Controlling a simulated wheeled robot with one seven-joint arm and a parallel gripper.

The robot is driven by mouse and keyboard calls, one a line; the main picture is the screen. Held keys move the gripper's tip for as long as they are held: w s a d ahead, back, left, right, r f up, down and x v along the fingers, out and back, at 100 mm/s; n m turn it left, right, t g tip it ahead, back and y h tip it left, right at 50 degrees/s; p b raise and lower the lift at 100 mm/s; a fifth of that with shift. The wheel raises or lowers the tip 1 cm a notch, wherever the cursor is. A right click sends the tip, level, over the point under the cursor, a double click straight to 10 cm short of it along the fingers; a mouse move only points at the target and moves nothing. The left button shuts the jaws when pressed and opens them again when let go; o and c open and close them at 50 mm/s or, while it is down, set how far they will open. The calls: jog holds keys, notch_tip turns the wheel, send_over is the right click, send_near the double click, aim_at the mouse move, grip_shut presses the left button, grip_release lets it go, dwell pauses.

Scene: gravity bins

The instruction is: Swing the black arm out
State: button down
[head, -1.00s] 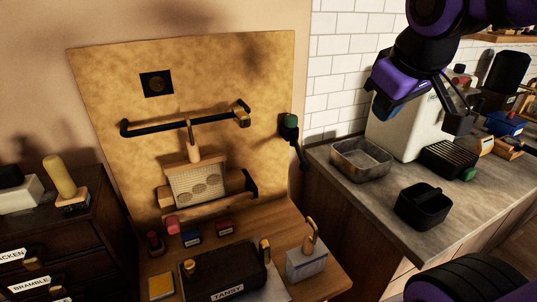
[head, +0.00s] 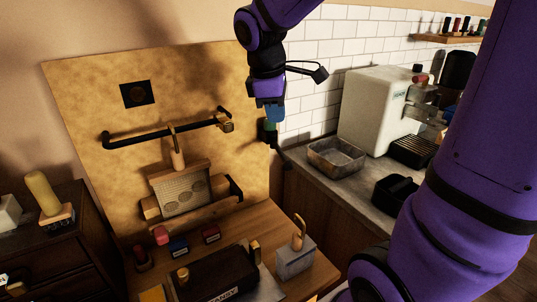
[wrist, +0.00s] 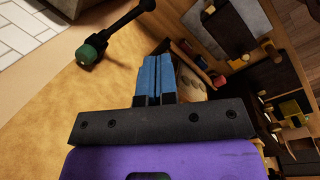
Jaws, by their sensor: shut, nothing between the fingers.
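A black arm (head: 283,158) with a green knob (head: 269,130) is at the right edge of the tan board (head: 85,100). In the wrist view the black arm (wrist: 125,20) runs from the green knob (wrist: 88,54) toward the top edge. My gripper (head: 268,116) is just above the knob in the head view and partly covers it. In the wrist view my gripper (wrist: 155,72) has its blue fingers together and empty, with the knob off to their left. I cannot tell whether they touch the arm.
A black bar (head: 160,132) with a brass end crosses the board, above a wooden-handled block (head: 180,192). A grey holder (head: 295,262) and dark box stand on the bench below. A metal tray (head: 336,158) sits on the right counter.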

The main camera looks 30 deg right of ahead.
aim_at(284, 159)
jog(key=w+d+f+n+g, duration=0.1)
jog(key=w+f+n+g, duration=0.1)
jog(key=w+f+n, duration=0.4)
jog(key=d+f+m, duration=0.1)
jog(key=d+f, duration=0.2)
jog(key=f, duration=0.5)
jog(key=shift+f+m, duration=0.3)
jog(key=shift+f, duration=0.1)
jog(key=shift+d, duration=0.1)
jog(key=shift+s+d+n+t+h, duration=0.3)
jog(key=shift+s+d+n+t, duration=0.1)
jog(key=shift+d+n, duration=0.3)
jog(key=shift+s+d, duration=0.3)
jog(key=shift+d, duration=0.5)
